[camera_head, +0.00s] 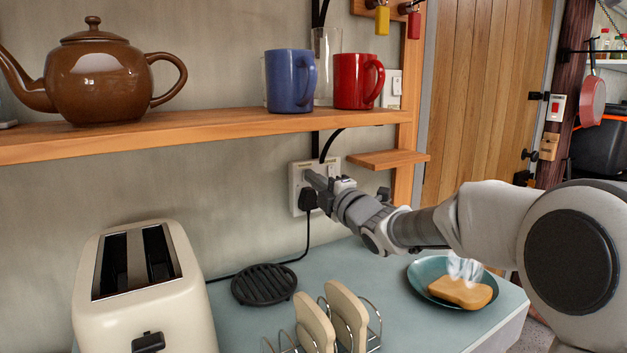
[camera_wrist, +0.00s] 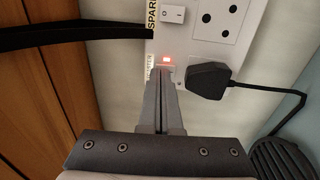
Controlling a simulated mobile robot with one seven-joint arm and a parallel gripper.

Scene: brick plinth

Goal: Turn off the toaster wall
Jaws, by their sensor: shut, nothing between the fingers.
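A white double wall socket (camera_head: 295,178) is on the wall below the shelf. It also shows in the wrist view (camera_wrist: 222,48). A black plug (camera_wrist: 208,80) is in it; the cord runs toward the cream toaster (camera_head: 150,305). A switch with a lit red mark (camera_wrist: 166,60) sits beside a partly hidden label ending in "STER". Another switch (camera_wrist: 173,14) is by a label reading "SPAR". My gripper (camera_head: 311,180) is shut and empty. In the wrist view, its fingertips (camera_wrist: 165,72) are right at the red-marked switch and cover part of it. I cannot tell whether they touch.
A wooden shelf (camera_head: 220,124) with a brown teapot (camera_head: 95,75), blue mug (camera_head: 290,82) and red mug (camera_head: 357,80) is above my gripper. A small wooden ledge (camera_head: 388,160) is just right. Below are a toast rack (camera_head: 372,325), black trivet (camera_head: 264,284) and plate (camera_head: 428,268).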

